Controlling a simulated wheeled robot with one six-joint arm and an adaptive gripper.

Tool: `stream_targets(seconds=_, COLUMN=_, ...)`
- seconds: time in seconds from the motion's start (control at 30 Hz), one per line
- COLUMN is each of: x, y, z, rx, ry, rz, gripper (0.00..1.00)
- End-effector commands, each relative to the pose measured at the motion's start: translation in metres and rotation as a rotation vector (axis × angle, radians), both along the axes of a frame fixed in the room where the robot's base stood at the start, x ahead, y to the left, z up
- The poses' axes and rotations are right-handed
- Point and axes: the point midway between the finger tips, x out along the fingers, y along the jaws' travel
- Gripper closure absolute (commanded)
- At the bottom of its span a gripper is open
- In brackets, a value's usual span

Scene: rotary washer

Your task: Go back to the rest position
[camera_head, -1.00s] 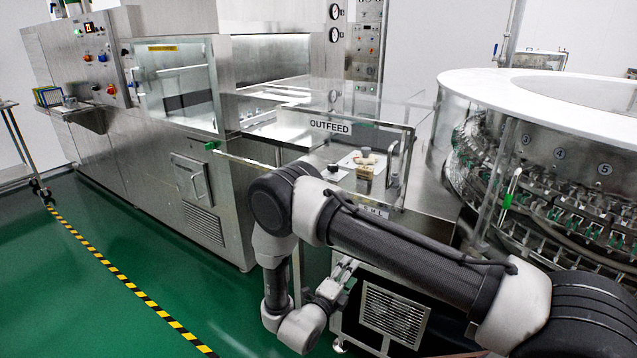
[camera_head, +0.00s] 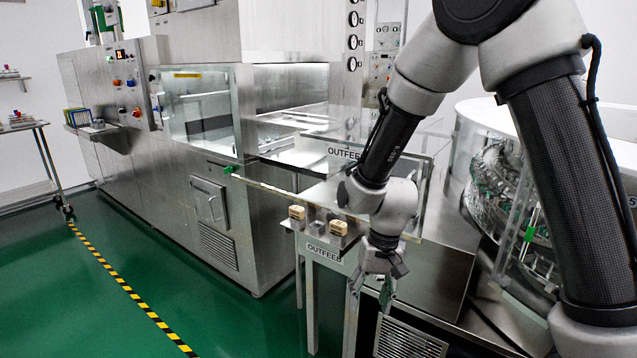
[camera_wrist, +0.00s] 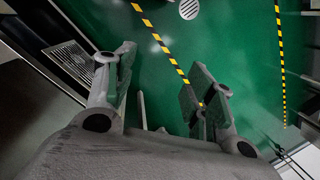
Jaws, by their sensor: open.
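My gripper (camera_head: 372,285) hangs below my folded arm in front of the outfeed table, at the right of centre in the head view. It points down toward the floor. My arm reaches up and covers part of the outfeed sign and the machine behind.
The outfeed table (camera_head: 315,248) carries small tan and grey blocks (camera_head: 297,212) near its front edge. A clear guard stands around it. The rotary washer (camera_head: 505,170) is at the right, partly behind my arm. A steel cabinet (camera_head: 215,215) stands left. Green floor (camera_head: 190,300) is clear at front left.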

Motion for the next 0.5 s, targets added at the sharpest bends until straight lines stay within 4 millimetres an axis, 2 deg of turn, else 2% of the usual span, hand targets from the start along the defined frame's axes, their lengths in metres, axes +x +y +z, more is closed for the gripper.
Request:
stream_targets(seconds=0.03, x=-0.007, y=-0.020, z=0.028, rx=0.001, ry=-0.001, rz=0.045, gripper=0.46)
stream_targets(seconds=0.2, x=-0.042, y=-0.091, z=0.105, rx=-0.031, ry=-0.006, rz=0.178, gripper=0.46)
stream_targets(seconds=0.4, x=-0.087, y=-0.168, z=0.171, rx=-0.088, ry=-0.087, rz=0.195, gripper=0.46)
stream_targets(seconds=0.5, x=-0.105, y=-0.197, z=0.196, rx=-0.113, ry=-0.177, rz=0.150, gripper=0.46)
